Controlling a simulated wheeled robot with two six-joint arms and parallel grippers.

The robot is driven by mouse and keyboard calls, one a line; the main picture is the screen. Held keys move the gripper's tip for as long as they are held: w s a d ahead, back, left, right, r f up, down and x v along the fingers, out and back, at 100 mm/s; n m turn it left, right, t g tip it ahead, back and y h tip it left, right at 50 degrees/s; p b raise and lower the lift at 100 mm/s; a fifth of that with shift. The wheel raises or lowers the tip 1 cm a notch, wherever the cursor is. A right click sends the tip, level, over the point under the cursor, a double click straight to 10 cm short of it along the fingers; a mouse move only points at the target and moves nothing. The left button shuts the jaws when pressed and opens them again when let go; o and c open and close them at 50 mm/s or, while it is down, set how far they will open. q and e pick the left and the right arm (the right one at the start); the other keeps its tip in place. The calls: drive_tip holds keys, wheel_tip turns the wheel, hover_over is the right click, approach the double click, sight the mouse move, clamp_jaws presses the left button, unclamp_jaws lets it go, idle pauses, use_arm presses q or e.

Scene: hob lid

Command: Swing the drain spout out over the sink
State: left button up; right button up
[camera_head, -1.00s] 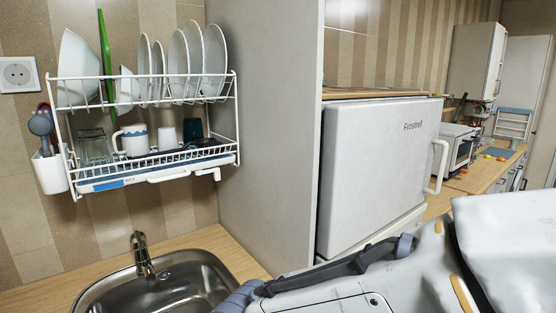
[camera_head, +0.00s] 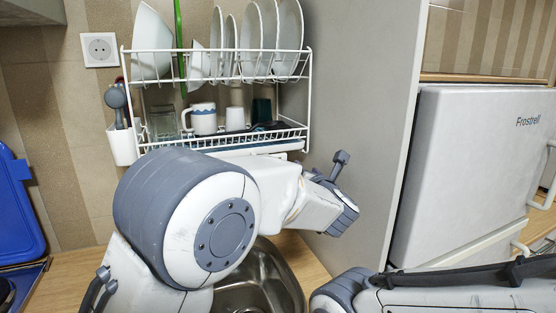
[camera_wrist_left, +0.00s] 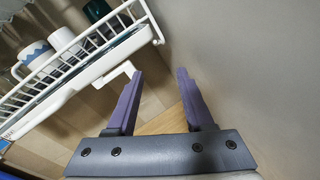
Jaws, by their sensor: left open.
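The white drain spout (camera_wrist_left: 116,79) shows in the left wrist view as a short piece under the front edge of the dish rack. Its end is close beside the left-hand finger; I cannot tell whether they touch. In the head view my left arm hides most of the rack's underside. My left gripper (camera_wrist_left: 160,76) is open, with nothing visible between its purple-grey fingers. It is right of and below the rack, near the grey cabinet side. The metal sink (camera_head: 268,277) is partly hidden below my left arm. My right arm shows at lower right, but its gripper is out of view.
The white wall rack (camera_head: 308,100) holds plates, bowls and cups. A grey cabinet side panel (camera_head: 365,110) stands close on the right, with a white Frostrell fridge (camera_head: 470,170) beyond. A blue lidded thing (camera_head: 18,205) stands at far left. A wooden counter surrounds the sink.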

use_arm(q)
drive_tip(key=w+a+n+y+p, duration=0.4)
drive_tip(key=w+a+n, duration=0.3)
drive_tip(key=w, duration=0.3)
drive_tip(key=shift+n+g+y, duration=0.3)
drive_tip(key=shift+n+y, duration=0.1)
drive_tip(key=shift+y, duration=0.1)
drive_tip(key=shift+a, duration=0.1)
